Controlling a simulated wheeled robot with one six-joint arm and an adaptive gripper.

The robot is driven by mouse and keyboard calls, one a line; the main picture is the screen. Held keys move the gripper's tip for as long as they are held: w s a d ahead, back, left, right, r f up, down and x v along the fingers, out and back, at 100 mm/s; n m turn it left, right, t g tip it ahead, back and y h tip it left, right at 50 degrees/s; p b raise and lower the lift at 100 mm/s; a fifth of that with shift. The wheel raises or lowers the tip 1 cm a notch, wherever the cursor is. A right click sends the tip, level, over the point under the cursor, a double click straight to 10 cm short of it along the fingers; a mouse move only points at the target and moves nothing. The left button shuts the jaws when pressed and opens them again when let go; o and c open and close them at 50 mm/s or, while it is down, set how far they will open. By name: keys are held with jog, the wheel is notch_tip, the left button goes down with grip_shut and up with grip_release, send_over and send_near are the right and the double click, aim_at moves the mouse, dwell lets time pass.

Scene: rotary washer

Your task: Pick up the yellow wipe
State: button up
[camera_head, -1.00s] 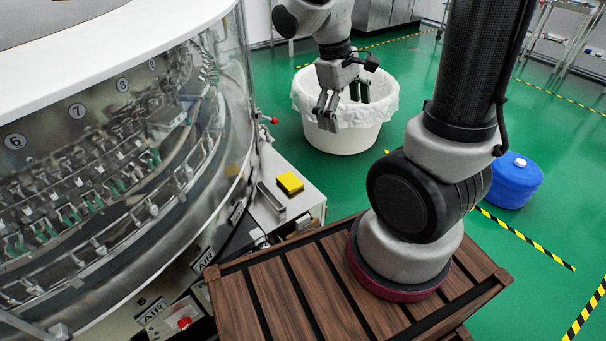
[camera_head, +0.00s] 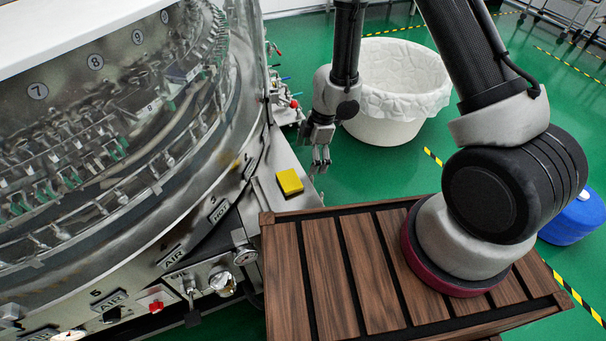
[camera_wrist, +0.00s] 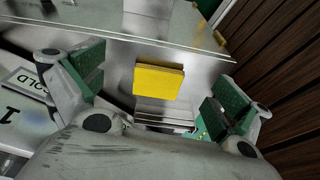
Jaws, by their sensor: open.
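The yellow wipe (camera_head: 290,182) is a small flat rectangular pad lying on the grey metal ledge at the foot of the washer, beside the wooden platform. In the head view my gripper (camera_head: 320,165) hangs fingers-down to the right of the wipe and apart from it, near the ledge's right edge. In the wrist view the wipe (camera_wrist: 158,81) lies beyond the fingers, near the middle of the gap between the two green finger pads. My gripper (camera_wrist: 158,90) is open and empty there.
The rotary washer (camera_head: 120,130) with its clear curved cover fills the left. The slatted wooden platform (camera_head: 330,270) is in front of the ledge. A white lined bin (camera_head: 395,125) stands behind my gripper. A blue container (camera_head: 575,220) sits on the green floor at right.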

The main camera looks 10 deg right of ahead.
aim_at(289, 179)
jog(key=a, duration=0.1)
jog(key=a+y, duration=0.1)
jog(key=a, duration=0.1)
jog(key=s+a+n+y, duration=0.1)
jog(key=shift+a+f, duration=0.3)
jog(key=shift+f, duration=0.05)
jog(key=x, duration=0.5)
jog(key=shift+s+f, duration=0.35)
jog(key=shift+s, duration=0.1)
jog(key=c, duration=0.9)
notch_tip(289, 179, up, 9)
jog(key=shift+d, duration=0.1)
jog(key=shift+r, duration=0.55)
